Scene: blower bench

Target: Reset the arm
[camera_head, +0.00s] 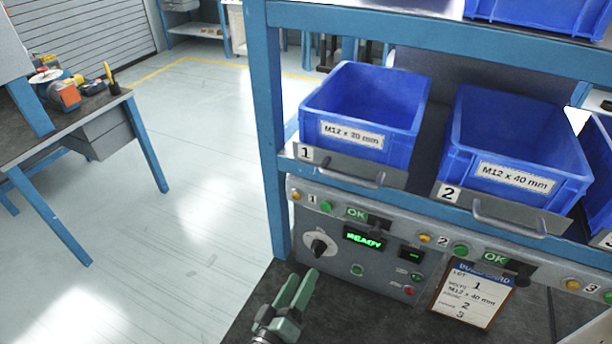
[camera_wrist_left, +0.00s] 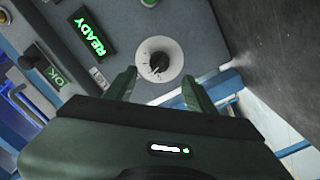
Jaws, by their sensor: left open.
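My left gripper (camera_head: 301,290) is low in the head view, just in front of the grey control panel (camera_head: 385,262). It is dark green, open and empty. In the left wrist view its two fingers (camera_wrist_left: 163,87) point at the panel, with a round white dial with a black knob (camera_wrist_left: 159,65) between and beyond the fingertips. The same dial (camera_head: 319,245) shows in the head view, a little above the fingertips; I cannot tell whether they touch it. A green READY display (camera_head: 364,239) is lit beside the dial. My right gripper is not in view.
A clipboard (camera_head: 474,296) leans at the panel's lower right. A workbench with tools (camera_head: 69,118) stands at left. Open floor (camera_head: 205,190) lies between.

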